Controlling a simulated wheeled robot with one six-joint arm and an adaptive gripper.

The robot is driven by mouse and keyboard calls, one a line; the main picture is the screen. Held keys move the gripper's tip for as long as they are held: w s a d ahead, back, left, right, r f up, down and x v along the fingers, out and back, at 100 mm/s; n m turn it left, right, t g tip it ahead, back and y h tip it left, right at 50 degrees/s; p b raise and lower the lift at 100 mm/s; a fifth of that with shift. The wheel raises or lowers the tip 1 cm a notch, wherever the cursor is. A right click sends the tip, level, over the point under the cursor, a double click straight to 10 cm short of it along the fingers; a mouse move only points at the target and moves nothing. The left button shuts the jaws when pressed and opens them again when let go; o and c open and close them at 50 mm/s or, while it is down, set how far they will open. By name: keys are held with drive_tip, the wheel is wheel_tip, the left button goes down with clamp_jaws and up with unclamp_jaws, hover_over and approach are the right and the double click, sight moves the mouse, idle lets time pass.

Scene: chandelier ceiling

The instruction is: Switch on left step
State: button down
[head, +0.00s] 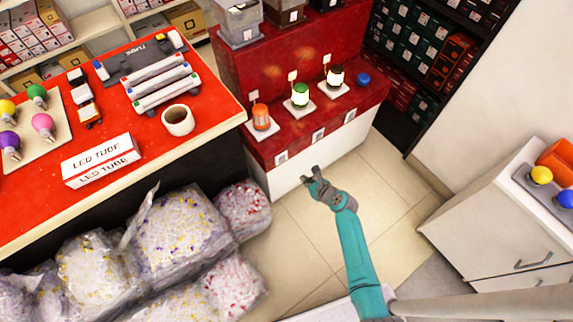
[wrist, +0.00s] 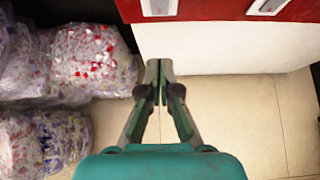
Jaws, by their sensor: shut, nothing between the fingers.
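A red stepped stand bears three small lamps on white bases. The left lamp (head: 261,117) is orange and looks unlit; the green middle lamp (head: 300,95) and dark right lamp (head: 335,77) glow. White switches line the step's front: left switch (head: 281,157), middle switch (head: 318,137), right switch (head: 350,115). The wrist view shows the left switch (wrist: 159,7) and another (wrist: 268,6) at its top edge; their rocker positions cannot be told. My gripper (head: 309,181) is shut and empty, apart from the stand, below the switch row. Its fingertips (wrist: 158,64) meet in the wrist view.
Clear bags of coloured bits (head: 180,230) fill the floor at left, close to the stand. A red-topped counter (head: 215,105) stands left, with a cup (head: 178,120) near its edge. A white cabinet (head: 490,225) stands right. Tiled floor (head: 375,190) is free between.

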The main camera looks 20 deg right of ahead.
idle(0.3)
approach(283, 161)
drive_tip(key=w+a+f, duration=0.1)
drive_tip(key=w+f, duration=0.2)
drive_tip(key=f, duration=0.2)
drive_tip(key=shift+w+a+f, duration=0.1)
drive_tip(key=shift+w+a, duration=0.1)
drive_tip(key=shift+w, duration=0.3)
drive_tip(key=shift+w+a+f, duration=0.15)
drive_tip(key=shift+w, duration=0.4)
drive_tip(key=shift+w, duration=0.2)
drive_tip(key=shift+r, duration=0.1)
drive_tip(key=shift+r, duration=0.75)
